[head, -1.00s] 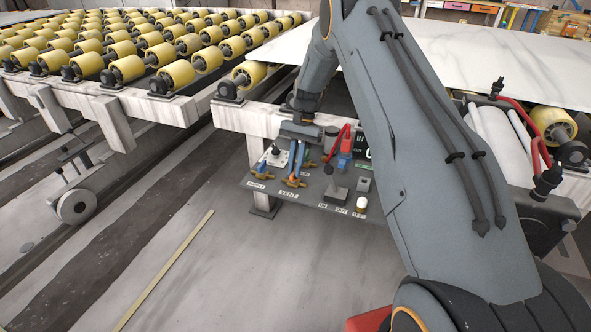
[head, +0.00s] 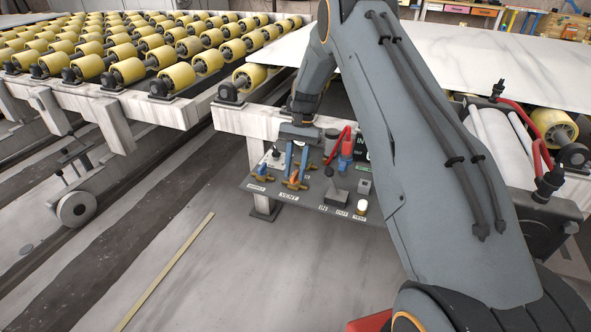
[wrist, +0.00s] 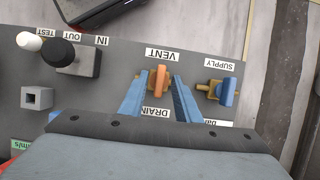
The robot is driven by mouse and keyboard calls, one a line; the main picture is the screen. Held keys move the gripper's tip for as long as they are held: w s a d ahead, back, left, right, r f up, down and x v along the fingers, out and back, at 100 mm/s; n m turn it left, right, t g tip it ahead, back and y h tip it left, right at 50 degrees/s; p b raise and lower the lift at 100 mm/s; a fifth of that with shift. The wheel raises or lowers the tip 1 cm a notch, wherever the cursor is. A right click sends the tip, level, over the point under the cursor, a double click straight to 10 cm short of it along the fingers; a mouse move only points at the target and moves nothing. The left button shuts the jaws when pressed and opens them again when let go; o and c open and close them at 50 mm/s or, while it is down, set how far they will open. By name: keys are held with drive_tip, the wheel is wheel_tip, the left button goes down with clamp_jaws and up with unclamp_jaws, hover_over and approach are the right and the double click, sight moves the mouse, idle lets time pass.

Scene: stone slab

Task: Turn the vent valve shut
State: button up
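The vent valve (wrist: 158,82) has an orange handle on a brass body, beside the VENT label in the wrist view. In that view its handle runs roughly up and down the picture. My gripper (wrist: 160,84) is open, with one blue finger on each side of the handle. Gaps show between the fingers and the handle, and whether either touches cannot be told. In the head view my gripper (head: 297,168) points down at the vent valve (head: 294,184), which is partly hidden by the fingers.
The supply valve (wrist: 227,91), with a blue handle, stands close to the right finger in the wrist view. A red-handled fitting (head: 346,147) stands nearby in the head view.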

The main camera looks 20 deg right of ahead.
drive_tip(key=v, duration=0.7)
drive_tip(key=shift+r, duration=0.4)
drive_tip(key=shift+d, duration=0.1)
drive_tip(key=s+a+r+n+t+h+p, duration=0.25)
drive_tip(key=s+r+p, duration=0.25)
drive_tip(key=s+r, duration=1)
drive_tip(key=s+r+n+p, duration=0.1)
drive_tip(key=s+n+p, duration=0.1)
drive_tip(key=s, duration=0.9)
drive_tip(key=s+r+n+t+p, duration=0.1)
drive_tip(key=s+n+p, duration=0.1)
drive_tip(key=s, duration=1)
drive_tip(key=shift+s+r+p, duration=0.35)
drive_tip(key=shift+p, duration=0.1)
drive_tip(key=shift+d+n, duration=0.1)
drive_tip(key=shift+n, duration=0.15)
